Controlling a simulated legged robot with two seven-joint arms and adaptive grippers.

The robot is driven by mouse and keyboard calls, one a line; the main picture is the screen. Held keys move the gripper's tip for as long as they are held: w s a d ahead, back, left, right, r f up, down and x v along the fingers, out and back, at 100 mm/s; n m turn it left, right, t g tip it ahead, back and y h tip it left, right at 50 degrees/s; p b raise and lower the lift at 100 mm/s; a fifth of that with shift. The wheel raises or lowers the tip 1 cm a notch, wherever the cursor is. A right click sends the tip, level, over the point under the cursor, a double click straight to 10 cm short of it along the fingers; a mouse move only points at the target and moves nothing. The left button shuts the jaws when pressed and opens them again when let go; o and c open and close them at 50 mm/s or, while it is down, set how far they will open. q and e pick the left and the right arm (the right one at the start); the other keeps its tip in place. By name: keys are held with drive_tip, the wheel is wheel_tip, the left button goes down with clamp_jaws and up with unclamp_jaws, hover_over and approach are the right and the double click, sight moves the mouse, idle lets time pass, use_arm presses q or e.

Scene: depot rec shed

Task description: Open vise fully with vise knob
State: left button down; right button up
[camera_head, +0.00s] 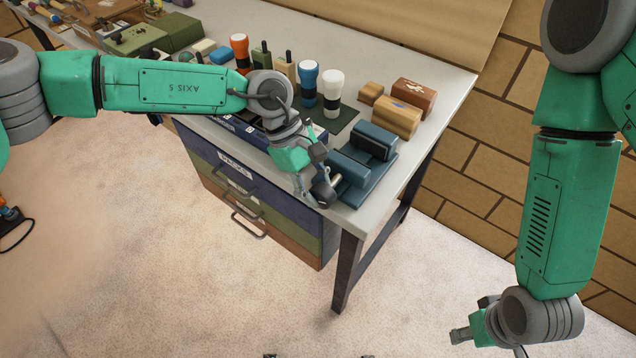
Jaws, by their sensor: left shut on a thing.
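The blue vise (374,178) sits at the front right corner of the workbench. The grey vise knob (324,194) is at the vise's front left end, by the bench edge. My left gripper (320,186) reaches down over the bench edge and is shut on the vise knob, partly covering it. My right gripper (462,336) hangs low at the bottom right, away from the bench. Its fingers are small and partly cut off, so their opening is unclear.
The workbench (437,96) carries brown and tan blocks (413,95) behind the vise and several coloured-top cylinders (333,84) to the left. A drawer cabinet (262,208) stands under the bench. A bench leg (346,272) is below the vise. The floor in front is clear.

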use_arm(q)
drive_tip(key=g+h+b, duration=0.2)
drive_tip(key=h+b, duration=0.2)
drive_tip(key=b, duration=0.3)
drive_tip(key=f+g+h+b, duration=0.1)
drive_tip(key=g+h+b, duration=0.2)
drive_tip(key=b, duration=0.5)
drive_tip(key=shift+w+a+f+h, duration=0.1)
drive_tip(key=shift+w+h, duration=0.1)
drive_tip(key=shift+h, duration=0.4)
drive_tip(key=shift+r+g+h+b, duration=0.2)
drive_tip(key=shift+g+h+b, duration=0.35)
drive_tip(key=shift+b, duration=0.25)
drive_tip(key=shift+r, duration=0.1)
drive_tip(key=c, duration=1.4)
unclamp_jaws()
drive_tip(key=shift+o, duration=0.9)
drive_tip(key=shift+w+a, duration=0.15)
drive_tip(key=shift+a, duration=0.1)
drive_tip(key=v, duration=0.7)
drive_tip(key=shift+w, duration=0.1)
